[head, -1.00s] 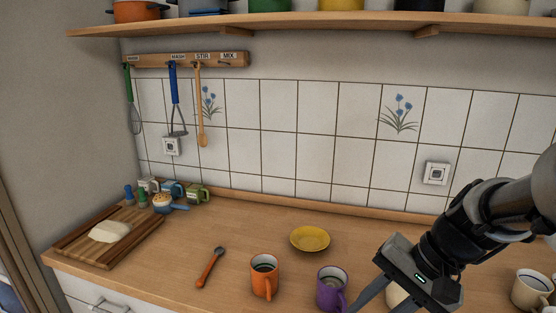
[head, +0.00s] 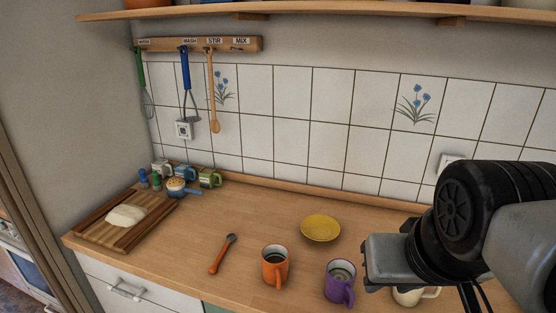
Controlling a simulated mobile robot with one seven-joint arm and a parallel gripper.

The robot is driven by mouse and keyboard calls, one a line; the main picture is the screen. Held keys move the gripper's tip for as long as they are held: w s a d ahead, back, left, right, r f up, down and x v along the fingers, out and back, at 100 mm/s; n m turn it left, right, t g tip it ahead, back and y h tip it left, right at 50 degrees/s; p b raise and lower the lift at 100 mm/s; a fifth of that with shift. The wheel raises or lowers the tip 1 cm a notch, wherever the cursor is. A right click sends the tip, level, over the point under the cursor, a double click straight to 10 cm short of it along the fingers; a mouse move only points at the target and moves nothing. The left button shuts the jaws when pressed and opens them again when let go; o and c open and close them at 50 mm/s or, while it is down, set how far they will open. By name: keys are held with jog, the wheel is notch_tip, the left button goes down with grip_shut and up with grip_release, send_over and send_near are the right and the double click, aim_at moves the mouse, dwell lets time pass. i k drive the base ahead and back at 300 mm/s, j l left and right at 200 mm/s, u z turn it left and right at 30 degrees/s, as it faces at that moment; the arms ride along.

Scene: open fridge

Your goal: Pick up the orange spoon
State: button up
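The orange spoon (head: 222,254) lies on the wooden counter, its grey bowl end pointing back and to the right and its orange handle toward the front. Nothing touches it. My gripper (head: 388,262) is at the right in the head view, above the counter near the purple mug and well to the right of the spoon. Its fingers cannot be made out, so I cannot tell whether it is open or shut. Nothing shows held in it.
An orange mug (head: 275,265) stands just right of the spoon, with a purple mug (head: 340,281) further right. A yellow plate (head: 320,229) lies behind them. A cutting board (head: 100,231) with a pale lump is at left. The counter left of the spoon is clear.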

aim_at(231, 237)
jog(key=k+j+u, duration=0.35)
jog(key=j, duration=0.2)
jog(key=j+u, duration=0.15)
jog(key=i+j+z, duration=0.4)
jog(key=j, duration=0.25)
jog(key=i+j+z, duration=0.4)
jog(key=j, duration=0.35)
jog(key=i+j+z, duration=0.2)
jog(key=j, duration=0.2)
jog(key=k, duration=0.05)
